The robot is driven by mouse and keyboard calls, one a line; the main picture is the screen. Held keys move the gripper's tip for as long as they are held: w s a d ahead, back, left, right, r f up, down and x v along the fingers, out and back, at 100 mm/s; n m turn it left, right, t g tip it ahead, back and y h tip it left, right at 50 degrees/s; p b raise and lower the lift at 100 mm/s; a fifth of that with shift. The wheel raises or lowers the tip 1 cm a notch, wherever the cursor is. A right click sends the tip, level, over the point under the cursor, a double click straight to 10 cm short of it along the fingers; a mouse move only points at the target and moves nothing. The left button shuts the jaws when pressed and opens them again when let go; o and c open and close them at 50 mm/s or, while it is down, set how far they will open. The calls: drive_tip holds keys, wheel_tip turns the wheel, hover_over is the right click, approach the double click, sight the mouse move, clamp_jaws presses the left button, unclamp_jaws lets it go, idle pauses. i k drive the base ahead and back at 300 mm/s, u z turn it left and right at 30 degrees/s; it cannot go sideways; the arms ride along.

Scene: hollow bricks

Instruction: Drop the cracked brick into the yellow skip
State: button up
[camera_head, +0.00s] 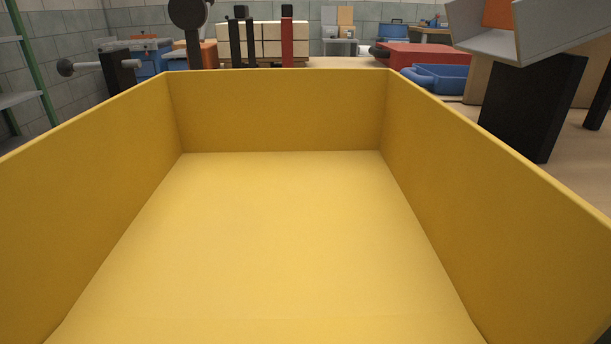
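The yellow skip (276,112) fills most of the view. I look down into it from its near end. Its far wall and both side walls show, and its floor (280,230) is bare. No cracked brick shows in this view. My gripper does not show either, so I cannot see whether it holds anything.
A grey trough (484,44) with an orange piece in it stands at the upper right on a black support (533,105). Behind the skip are a blue tray (440,78), a red box (425,56) and pale stacked blocks (268,42). Green-framed shelving (33,62) stands left.

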sight(288, 192)
drive_tip(key=z, duration=0.05)
drive_tip(key=i, duration=0.9)
drive_tip(key=u, duration=0.1)
